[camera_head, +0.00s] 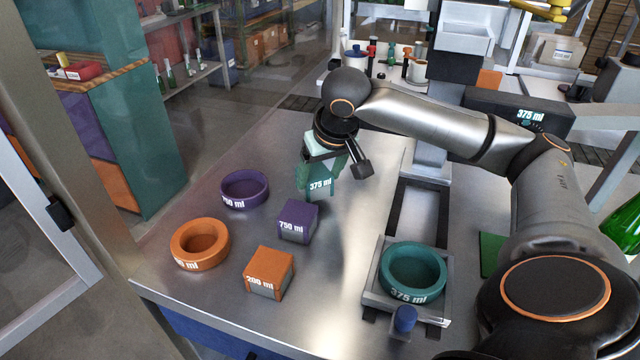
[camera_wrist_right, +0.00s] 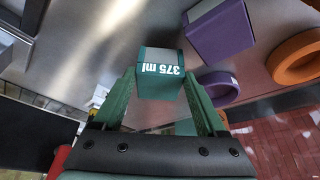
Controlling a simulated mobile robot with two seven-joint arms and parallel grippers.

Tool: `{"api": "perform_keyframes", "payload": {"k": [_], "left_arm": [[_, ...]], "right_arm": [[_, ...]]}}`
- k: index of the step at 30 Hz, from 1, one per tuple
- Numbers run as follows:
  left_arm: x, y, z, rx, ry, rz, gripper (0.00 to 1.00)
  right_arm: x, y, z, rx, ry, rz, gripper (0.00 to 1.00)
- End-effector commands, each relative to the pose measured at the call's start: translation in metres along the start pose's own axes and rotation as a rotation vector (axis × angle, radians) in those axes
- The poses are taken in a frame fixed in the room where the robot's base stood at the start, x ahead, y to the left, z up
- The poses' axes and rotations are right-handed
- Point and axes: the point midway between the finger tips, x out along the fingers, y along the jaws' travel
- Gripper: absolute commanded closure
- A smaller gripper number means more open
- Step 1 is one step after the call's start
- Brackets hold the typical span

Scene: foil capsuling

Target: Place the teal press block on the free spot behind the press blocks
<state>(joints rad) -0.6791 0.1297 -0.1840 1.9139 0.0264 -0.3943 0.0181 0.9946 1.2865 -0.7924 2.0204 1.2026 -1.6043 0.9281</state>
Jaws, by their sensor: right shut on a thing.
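The teal press block (camera_head: 320,184), marked 375 ml, is upright behind the purple press block (camera_head: 298,221). My right gripper (camera_head: 316,170) points down and is shut on it. In the right wrist view, the teal block (camera_wrist_right: 160,72) sits between the two green fingers. I cannot tell whether its base touches the table. The purple block, marked 750 ml, stands in front of it, with the orange press block (camera_head: 269,272), marked 200 ml, nearer the front edge. My left gripper is not in view.
A purple ring (camera_head: 244,188) and an orange ring (camera_head: 199,244) lie left of the blocks. A teal ring (camera_head: 412,273) sits in the press fixture (camera_head: 373,292) at right, with a blue knob (camera_head: 404,319) in front. Bare metal table (camera_head: 335,262) lies between blocks and fixture.

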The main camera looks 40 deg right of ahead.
Motion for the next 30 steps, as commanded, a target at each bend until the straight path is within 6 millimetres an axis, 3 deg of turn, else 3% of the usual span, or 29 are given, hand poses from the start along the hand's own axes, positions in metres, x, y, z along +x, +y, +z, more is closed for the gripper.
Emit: {"api": "perform_keyframes", "payload": {"k": [5, 16, 17, 23, 30], "left_arm": [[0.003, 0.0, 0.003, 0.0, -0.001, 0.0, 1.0], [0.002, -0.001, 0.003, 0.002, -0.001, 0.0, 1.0], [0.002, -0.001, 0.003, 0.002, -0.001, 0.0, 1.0], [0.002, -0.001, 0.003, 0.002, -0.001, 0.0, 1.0], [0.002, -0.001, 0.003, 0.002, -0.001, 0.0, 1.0]], "right_arm": [[0.02, 0.0, 0.009, 0.0, 0.0, 0.001, 0.87], [0.023, 0.0, 0.01, 0.0, 0.0, 0.0, 0.87], [0.023, 0.0, 0.01, 0.0, 0.001, 0.0, 0.24], [0.023, 0.0, 0.01, 0.0, 0.0, 0.0, 0.01], [0.023, 0.0, 0.009, 0.0, 0.0, 0.0, 0.0]]}}
